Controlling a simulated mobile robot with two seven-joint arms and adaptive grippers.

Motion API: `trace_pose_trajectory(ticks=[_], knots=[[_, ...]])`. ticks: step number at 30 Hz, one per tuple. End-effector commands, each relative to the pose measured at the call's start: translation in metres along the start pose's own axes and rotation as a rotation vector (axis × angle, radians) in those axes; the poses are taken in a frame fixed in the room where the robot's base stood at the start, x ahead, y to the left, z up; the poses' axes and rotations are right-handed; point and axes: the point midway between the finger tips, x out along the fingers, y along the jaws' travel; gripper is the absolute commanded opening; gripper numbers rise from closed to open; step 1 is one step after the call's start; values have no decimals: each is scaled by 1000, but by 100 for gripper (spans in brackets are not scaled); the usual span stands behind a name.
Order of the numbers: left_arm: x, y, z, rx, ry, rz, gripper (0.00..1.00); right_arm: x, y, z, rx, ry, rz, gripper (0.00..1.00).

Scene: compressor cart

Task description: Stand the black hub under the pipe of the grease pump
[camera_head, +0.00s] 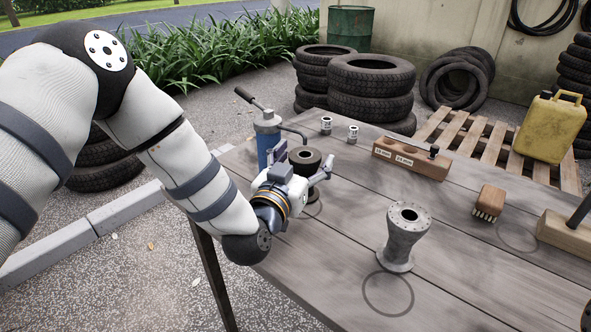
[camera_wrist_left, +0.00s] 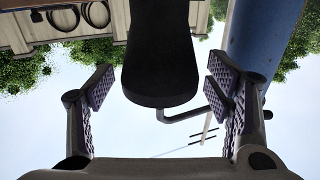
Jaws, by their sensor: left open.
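The black hub (camera_head: 305,156) stands on the table at the pump's right, its lower part partly hidden by my gripper. The blue grease pump (camera_head: 268,138) stands close to its left, and its pipe (camera_head: 294,131) bends down close above the hub's top. My left gripper (camera_head: 304,174) is open, with its fingers either side of the hub. In the left wrist view, upside down, the hub (camera_wrist_left: 160,60) is between the open fingers, with gaps both sides. The pipe (camera_wrist_left: 185,117) shows at the hub's top end; exact alignment is unclear. My right gripper is out of view.
A grey flanged hub (camera_head: 402,240) stands on the table (camera_head: 450,290) to the right, near a drawn ring. Two small cans (camera_head: 326,125), a wooden block with labels (camera_head: 410,158) and a brush (camera_head: 488,203) are farther back. Bare table lies between them.

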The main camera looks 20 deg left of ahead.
Motion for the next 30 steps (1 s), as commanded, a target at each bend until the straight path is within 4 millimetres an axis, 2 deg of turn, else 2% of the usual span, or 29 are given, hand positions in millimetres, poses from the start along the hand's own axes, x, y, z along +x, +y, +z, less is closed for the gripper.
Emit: trace_pose_trajectory(ticks=[9,15,20,30], knots=[[-72,1,0,0,-6,3,73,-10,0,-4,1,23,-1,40],[-106,0,1,0,-4,2,73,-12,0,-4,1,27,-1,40],[-116,0,1,0,-4,1,73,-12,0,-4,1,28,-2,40],[-116,0,0,0,-3,1,73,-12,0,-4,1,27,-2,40]])
